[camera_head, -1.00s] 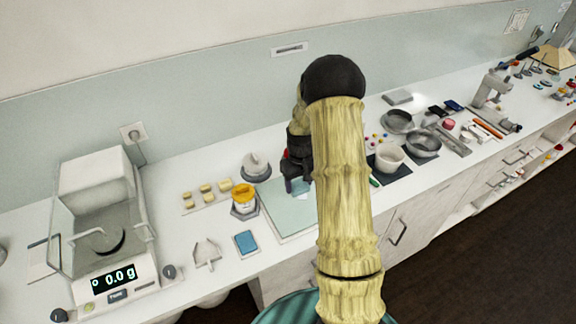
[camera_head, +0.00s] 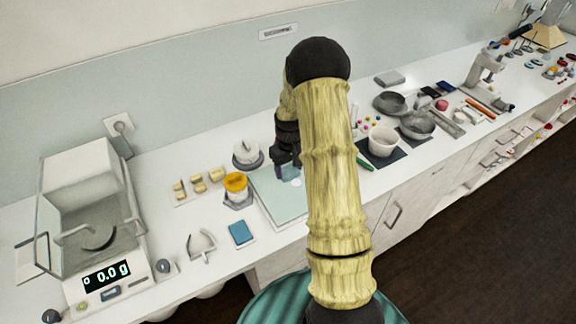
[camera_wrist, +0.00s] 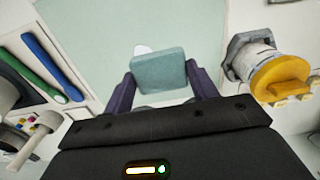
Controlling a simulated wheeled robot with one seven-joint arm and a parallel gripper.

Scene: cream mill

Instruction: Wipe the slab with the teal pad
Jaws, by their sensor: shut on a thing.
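My gripper (camera_wrist: 160,85) has two dark purple fingers shut on the teal pad (camera_wrist: 160,70). The pad is a small rounded block held across the fingertips. The slab (camera_wrist: 95,30) is a flat pale green plate behind the pad in the wrist view. A small white patch (camera_wrist: 142,49) shows on it, partly hidden by the pad. In the head view my gripper (camera_head: 288,168) is over the back part of the slab (camera_head: 275,207), and my arm hides the slab's right side. I cannot tell whether the pad touches the slab.
A jar with an orange-yellow top (camera_head: 236,186) stands close to the slab's left edge, with a grey-white lidded item (camera_head: 247,152) behind it. A blue pad (camera_head: 240,232) lies at the front left. Green and blue pens (camera_wrist: 45,68) and a white bowl (camera_head: 383,141) are on the other side.

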